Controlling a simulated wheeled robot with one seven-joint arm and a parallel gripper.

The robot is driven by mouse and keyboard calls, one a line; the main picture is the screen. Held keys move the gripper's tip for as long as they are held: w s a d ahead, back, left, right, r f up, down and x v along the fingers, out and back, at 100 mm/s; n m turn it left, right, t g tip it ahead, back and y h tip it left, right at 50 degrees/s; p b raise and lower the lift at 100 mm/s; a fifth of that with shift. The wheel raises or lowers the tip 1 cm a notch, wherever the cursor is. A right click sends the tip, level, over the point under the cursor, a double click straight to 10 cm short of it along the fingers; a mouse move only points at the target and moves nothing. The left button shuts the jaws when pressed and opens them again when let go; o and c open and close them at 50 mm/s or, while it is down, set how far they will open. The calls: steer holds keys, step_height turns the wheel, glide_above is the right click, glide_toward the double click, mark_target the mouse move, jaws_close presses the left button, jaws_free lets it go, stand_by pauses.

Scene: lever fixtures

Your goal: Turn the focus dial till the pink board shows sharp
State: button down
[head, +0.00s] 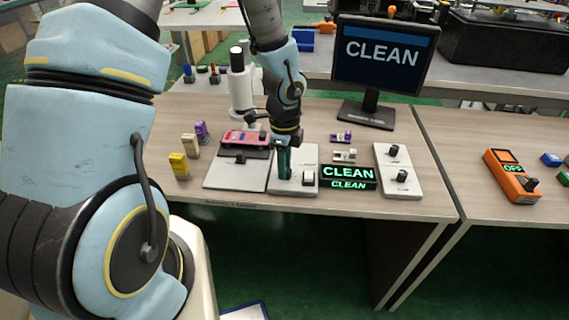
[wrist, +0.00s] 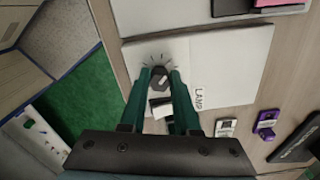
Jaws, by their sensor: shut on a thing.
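The pink board (head: 246,137) lies on a dark stage on a white plate at the left of the bench; its edge shows in the wrist view (wrist: 277,3). The white plate (wrist: 236,60) beside it carries a black dial (wrist: 159,82) with tick marks around it. A "LAMP" label is on this plate; I cannot read a focus label. A white rocker switch (head: 309,178) sits by the dial. My gripper (wrist: 161,73) is shut on the dial, with one green finger on each side. In the head view my gripper (head: 284,172) hides the dial. The monitor (head: 382,55) shows "CLEAN" in crisp letters.
A black display box (head: 348,177) also reads "CLEAN" in green. Yellow blocks (head: 179,166) and a purple one stand at the left. An orange box (head: 511,176) is on the right bench.

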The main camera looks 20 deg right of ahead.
stand_by(0.4)
steer(key=c, duration=0.6)
jaws_free()
steer(key=shift+c, duration=0.2)
step_height(320, 180, up, 11)
steer(key=shift+f, duration=0.1)
steer(key=a+r+n, duration=0.3)
steer(key=a+n, duration=0.9)
steer(key=a+r+n+t, duration=0.1)
steer(key=a+r+n, duration=0.2)
steer(key=a+n, duration=0.9)
steer(key=shift+w+a+r+n+t, duration=0.3)
steer(key=shift+w+a+n, duration=0.1)
steer(key=shift+a, duration=0.1)
